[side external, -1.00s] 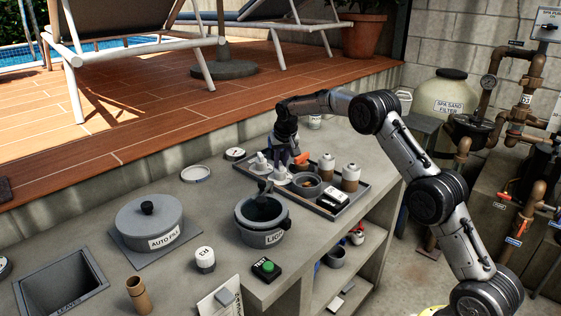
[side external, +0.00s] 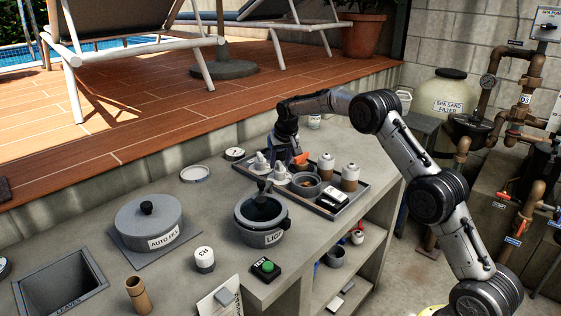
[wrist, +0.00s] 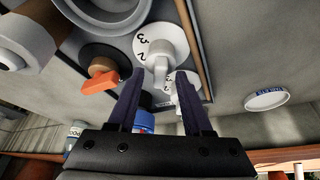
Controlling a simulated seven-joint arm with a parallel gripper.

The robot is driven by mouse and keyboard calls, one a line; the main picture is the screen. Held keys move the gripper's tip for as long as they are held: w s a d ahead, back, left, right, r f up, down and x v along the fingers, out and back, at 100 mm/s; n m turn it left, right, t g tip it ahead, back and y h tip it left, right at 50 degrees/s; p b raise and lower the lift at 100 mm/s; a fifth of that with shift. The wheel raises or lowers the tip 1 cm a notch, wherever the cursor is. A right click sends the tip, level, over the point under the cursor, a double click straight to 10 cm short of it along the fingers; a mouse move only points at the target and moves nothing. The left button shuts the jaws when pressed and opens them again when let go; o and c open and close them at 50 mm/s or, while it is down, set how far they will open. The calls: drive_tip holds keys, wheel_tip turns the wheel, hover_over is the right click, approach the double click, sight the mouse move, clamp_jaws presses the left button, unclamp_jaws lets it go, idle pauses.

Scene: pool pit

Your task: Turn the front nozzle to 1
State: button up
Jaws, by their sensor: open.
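The front nozzle (side external: 280,176) is a pale round dial with an upright handle, on the tray's left part. In the wrist view its white dial (wrist: 153,35) shows the numbers 3 and 2, and its pale handle stands between my fingertips in the picture. My gripper (wrist: 160,74) is open, one finger on each side of the handle; I cannot tell whether either touches it. A second white nozzle (side external: 259,162) sits behind it, partly hidden by my fingers in the wrist view. My gripper (side external: 285,150) is above the tray in the side view.
The dark tray (side external: 330,211) also holds an orange-handled valve (wrist: 100,83), white-topped bottles (side external: 326,165) and a small bowl (side external: 306,186). The LIQ pot (side external: 262,230) stands close in front. A round lid (side external: 195,174) lies left, with bare counter around it.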

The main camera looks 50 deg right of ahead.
drive_tip(key=shift+r, duration=0.1)
drive_tip(key=v, duration=1.3)
drive_tip(key=shift+r, duration=0.3)
drive_tip(key=shift+s+a, duration=0.15)
drive_tip(key=shift+a, duration=0.1)
